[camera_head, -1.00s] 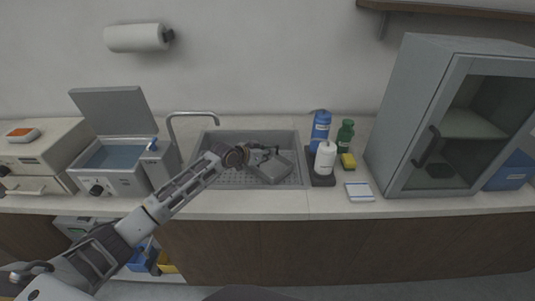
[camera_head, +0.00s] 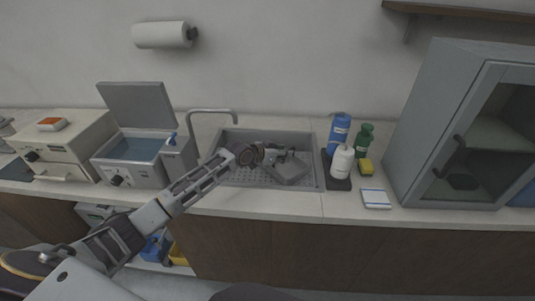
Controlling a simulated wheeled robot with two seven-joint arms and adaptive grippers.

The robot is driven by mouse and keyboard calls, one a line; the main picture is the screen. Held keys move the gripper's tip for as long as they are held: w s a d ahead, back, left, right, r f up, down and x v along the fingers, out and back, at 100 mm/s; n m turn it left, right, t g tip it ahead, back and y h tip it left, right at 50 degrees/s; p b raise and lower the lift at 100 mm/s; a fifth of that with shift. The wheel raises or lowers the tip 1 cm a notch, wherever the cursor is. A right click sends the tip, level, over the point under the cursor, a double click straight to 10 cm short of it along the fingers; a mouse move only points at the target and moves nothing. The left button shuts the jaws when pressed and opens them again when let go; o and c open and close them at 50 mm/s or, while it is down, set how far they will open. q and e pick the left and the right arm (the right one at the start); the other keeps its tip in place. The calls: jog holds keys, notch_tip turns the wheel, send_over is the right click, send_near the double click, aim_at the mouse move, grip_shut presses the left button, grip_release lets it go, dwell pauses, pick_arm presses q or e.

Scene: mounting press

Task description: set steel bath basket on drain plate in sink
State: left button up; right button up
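The steel bath basket (camera_head: 288,172) is a grey box shape inside the sink (camera_head: 318,162), a little right of the middle. It looks slightly tilted, and I cannot tell whether it touches the drain plate (camera_head: 246,178), a perforated grey plate at the sink bottom. My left gripper (camera_head: 277,154) reaches in from the left, with its fingers at the basket's upper left edge. The fingers are small and dark here, so whether they are closed on the basket is unclear. My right gripper is not in view.
A faucet (camera_head: 212,111) arches at the sink's back left. A water bath with a raised lid (camera_head: 135,105) stands to the left. Blue (camera_head: 339,133), green (camera_head: 364,139) and white (camera_head: 342,161) bottles stand right of the sink, before a glass-door cabinet (camera_head: 440,130).

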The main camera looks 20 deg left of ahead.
pick_arm(q)
jog(key=v, duration=1.1)
jog(key=shift+s, duration=0.15)
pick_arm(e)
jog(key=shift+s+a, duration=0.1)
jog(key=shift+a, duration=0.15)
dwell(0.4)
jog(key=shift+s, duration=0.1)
